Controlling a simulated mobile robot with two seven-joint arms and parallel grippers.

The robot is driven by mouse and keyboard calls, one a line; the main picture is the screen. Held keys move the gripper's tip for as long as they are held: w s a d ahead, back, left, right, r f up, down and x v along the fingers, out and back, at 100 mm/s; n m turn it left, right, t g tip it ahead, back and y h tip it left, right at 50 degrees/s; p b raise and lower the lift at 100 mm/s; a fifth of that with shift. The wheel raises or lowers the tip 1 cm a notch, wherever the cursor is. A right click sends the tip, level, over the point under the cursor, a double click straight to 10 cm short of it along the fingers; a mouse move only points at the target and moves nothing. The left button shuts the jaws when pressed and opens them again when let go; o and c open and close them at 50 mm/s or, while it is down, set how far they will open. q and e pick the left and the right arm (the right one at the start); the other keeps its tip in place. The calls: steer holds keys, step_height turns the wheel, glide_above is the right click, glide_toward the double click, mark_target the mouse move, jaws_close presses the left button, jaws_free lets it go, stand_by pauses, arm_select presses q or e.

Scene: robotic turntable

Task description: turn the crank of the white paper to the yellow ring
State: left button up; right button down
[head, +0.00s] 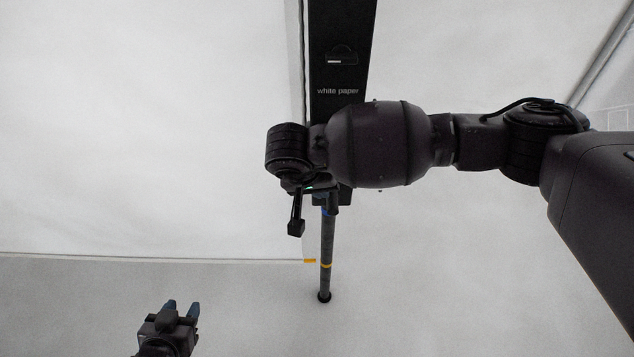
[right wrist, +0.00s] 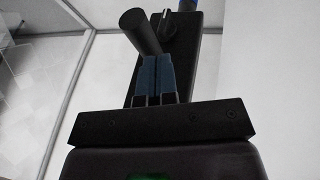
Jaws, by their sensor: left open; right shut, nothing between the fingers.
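The white paper (head: 150,130) hangs as a large sheet at left, with a yellow tab (head: 310,261) at its lower right corner. A black panel labelled "white paper" (head: 338,75) stands beside it. Below, a dark pole carries a blue ring and a yellow ring (head: 326,266), which sits slightly below the tab. The crank (head: 296,226) appears as a thin arm with a dark handle; its handle (right wrist: 139,30) shows in the right wrist view. My right gripper (right wrist: 158,62) is shut and empty, near the handle; contact is unclear. My left gripper (head: 182,308) is open and empty, lower left.
My right arm crosses in front of the panel and hides its lower part. A dark knob (right wrist: 171,20) sits beside the handle in the right wrist view. The pale floor around the pole's foot (head: 324,297) is clear.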

steer(key=shift+s+d+f+b, duration=0.1)
steer(key=shift+d+f+b, duration=0.35)
steer(key=shift+b, duration=0.35)
steer(key=shift+r, duration=0.1)
